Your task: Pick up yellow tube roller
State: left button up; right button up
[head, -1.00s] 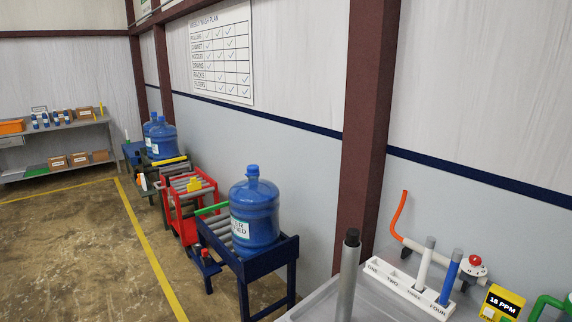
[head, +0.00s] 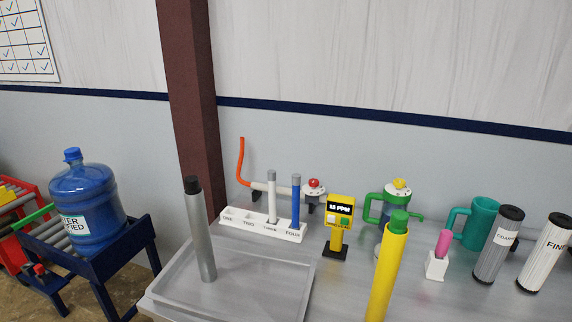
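A yellow tube (head: 384,280) with a green end cap stands nearly upright at the front of the grey counter, right of the shallow tray. Its lower end is cut off by the bottom edge of the head view. It is the only long yellow tube that I see, and I cannot tell whether it is a roller. Neither of my grippers shows in the head view.
A grey tube (head: 203,245) with a black cap stands in the tray (head: 255,285). Behind are a white numbered rack (head: 262,226), a yellow meter (head: 339,220), a teal mug (head: 480,225) and labelled cylinders (head: 497,248).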

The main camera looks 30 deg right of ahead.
aim_at(392, 248)
jog(key=z, duration=1.7)
